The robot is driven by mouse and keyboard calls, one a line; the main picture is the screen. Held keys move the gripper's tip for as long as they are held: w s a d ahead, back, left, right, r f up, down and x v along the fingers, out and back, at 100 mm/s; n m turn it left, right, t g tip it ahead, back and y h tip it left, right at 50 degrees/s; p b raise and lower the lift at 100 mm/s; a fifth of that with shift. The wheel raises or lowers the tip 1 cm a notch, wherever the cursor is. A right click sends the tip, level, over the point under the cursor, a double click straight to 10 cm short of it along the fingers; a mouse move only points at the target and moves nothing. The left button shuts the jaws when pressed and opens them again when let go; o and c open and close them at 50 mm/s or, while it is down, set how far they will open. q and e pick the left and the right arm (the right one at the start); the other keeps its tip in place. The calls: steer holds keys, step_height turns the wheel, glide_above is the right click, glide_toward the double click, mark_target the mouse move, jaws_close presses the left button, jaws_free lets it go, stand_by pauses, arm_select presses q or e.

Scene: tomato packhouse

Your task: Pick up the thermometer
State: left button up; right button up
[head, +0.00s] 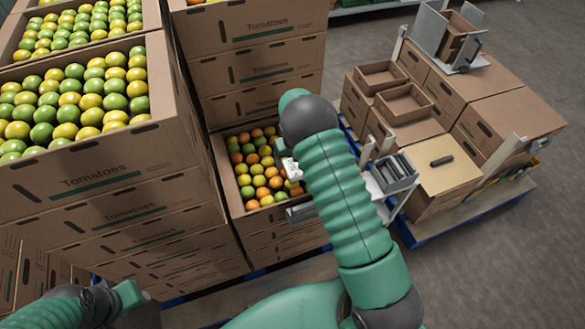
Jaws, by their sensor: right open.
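A small dark oblong object (441,160), which looks like the thermometer, lies flat on a closed tan carton (447,182) at the right. Its details are too small to make out. My right arm reaches up through the middle of the view. Pale parts of my right gripper (288,162) show left of the forearm, above the tomato crate. The gripper is open and apart from the dark object; the forearm hides much of it. My left arm shows at the lower left, but its fingertips cannot be made out.
An open tomato carton (226,180) stands behind my right arm. Tall tomato stacks (115,182) fill the left. A grey holder with dark slats (395,174) stands beside the closed carton. Empty small boxes (404,104) and a metal stand (446,35) are behind. Floor is clear at far right.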

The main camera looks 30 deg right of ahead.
mark_target(293, 167)
steer(key=f, duration=0.3)
steer(key=shift+s+d+p, duration=0.2)
steer(key=shift+d+p, duration=0.05)
steer(key=shift+p, duration=0.1)
steer(key=shift+w+f, duration=0.2)
steer(key=shift+f, duration=0.25)
steer(key=shift+a, duration=0.1)
jaws_close()
steer(key=shift+r, duration=0.1)
